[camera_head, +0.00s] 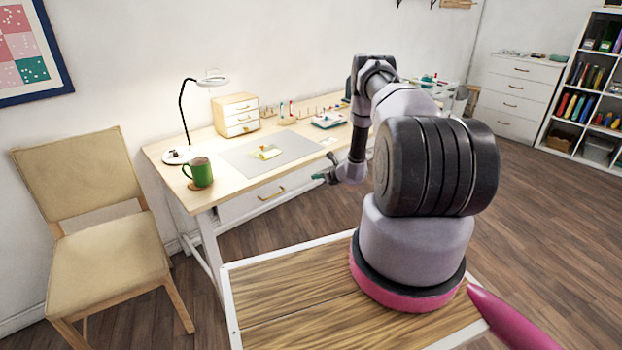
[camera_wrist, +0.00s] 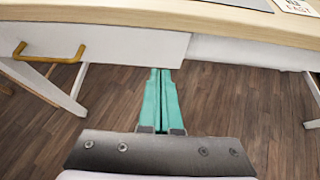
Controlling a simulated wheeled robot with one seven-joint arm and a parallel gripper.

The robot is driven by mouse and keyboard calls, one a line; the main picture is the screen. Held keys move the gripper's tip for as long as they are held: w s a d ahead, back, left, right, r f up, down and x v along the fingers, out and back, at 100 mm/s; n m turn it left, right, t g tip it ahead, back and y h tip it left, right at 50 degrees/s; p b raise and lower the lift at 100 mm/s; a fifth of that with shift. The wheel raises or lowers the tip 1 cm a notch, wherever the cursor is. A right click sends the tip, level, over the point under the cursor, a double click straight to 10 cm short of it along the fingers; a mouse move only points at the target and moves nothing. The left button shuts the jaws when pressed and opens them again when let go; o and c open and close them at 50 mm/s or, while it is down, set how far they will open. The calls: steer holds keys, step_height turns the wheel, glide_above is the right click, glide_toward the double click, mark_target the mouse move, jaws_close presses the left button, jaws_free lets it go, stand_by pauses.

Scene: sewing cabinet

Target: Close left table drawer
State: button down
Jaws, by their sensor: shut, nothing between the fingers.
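The white desk (camera_head: 225,185) with a pale wood top stands against the wall. Its left drawer (camera_head: 240,205) has a white front and a brass handle (camera_head: 271,193). In the wrist view the left drawer front (camera_wrist: 120,45) fills the upper left, with its handle (camera_wrist: 48,58) at far left. It seems to stand a little forward of the white front (camera_wrist: 250,52) to its right. My gripper (camera_head: 322,176) is near the drawer's right end. In the wrist view its teal fingers (camera_wrist: 161,88) are together and empty, by the drawer front's lower right corner; contact is unclear.
A green mug (camera_head: 198,172), a lamp (camera_head: 183,152), a grey mat (camera_head: 265,153) and a small drawer box (camera_head: 237,115) are on the desk. A chair (camera_head: 105,240) stands at left. White desk legs (camera_wrist: 75,92) flank open floor under the desk.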

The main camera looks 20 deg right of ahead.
steer(key=v, duration=0.8)
steer(key=t+y, duration=0.2)
steer(key=t, duration=0.4)
glide_toward(261, 192)
steer(key=x, duration=0.6)
steer(key=shift+w+a, duration=0.1)
steer(key=shift+w, duration=0.3)
steer(key=shift+w, duration=0.1)
